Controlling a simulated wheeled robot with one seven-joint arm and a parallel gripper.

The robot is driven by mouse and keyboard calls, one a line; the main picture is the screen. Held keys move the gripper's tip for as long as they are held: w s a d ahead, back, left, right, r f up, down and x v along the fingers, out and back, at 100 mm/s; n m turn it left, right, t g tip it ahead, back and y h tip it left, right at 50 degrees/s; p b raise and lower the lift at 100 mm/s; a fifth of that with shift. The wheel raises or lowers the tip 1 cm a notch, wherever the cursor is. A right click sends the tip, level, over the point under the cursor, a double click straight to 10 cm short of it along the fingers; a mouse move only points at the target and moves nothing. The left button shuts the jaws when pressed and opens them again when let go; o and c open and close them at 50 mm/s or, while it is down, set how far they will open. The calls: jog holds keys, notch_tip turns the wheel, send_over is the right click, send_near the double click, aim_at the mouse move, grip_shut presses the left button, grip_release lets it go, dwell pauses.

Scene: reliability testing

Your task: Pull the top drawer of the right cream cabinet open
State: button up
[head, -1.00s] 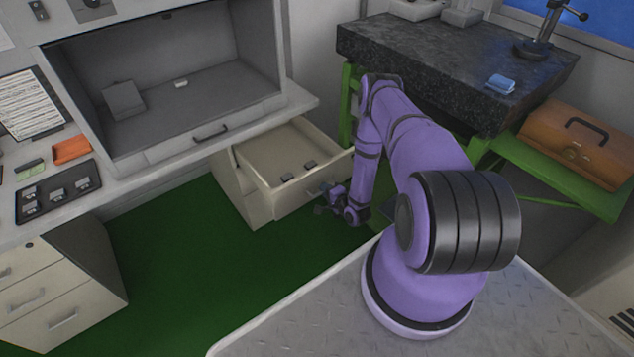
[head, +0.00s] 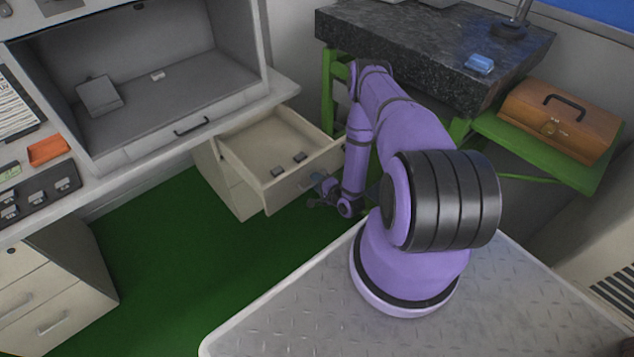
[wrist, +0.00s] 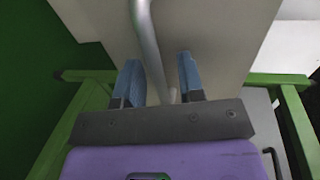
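The right cream cabinet (head: 231,187) stands under the counter in the head view. Its top drawer (head: 259,177) is pulled well out, with two small dark items inside. My gripper (head: 318,196) is at the outer face of the drawer front. In the wrist view a grey bar handle (wrist: 147,42) runs between the two blue fingers of my gripper (wrist: 160,78), in front of a cream panel. The fingers are apart, with a visible gap between the bar and the right finger. The handle is hidden in the head view.
A dark stone slab on a green stand (head: 410,50) is behind my arm, with a brown toolbox (head: 560,118) to its right. Another cream cabinet (head: 50,290) is at the lower left. Green floor (head: 150,250) is clear between the cabinets.

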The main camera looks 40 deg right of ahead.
jog(key=s+r, duration=0.2)
jog(key=s, duration=0.8)
jog(key=shift+s+d, duration=0.2)
jog(key=shift+s, duration=0.1)
jog(key=shift+r, duration=0.1)
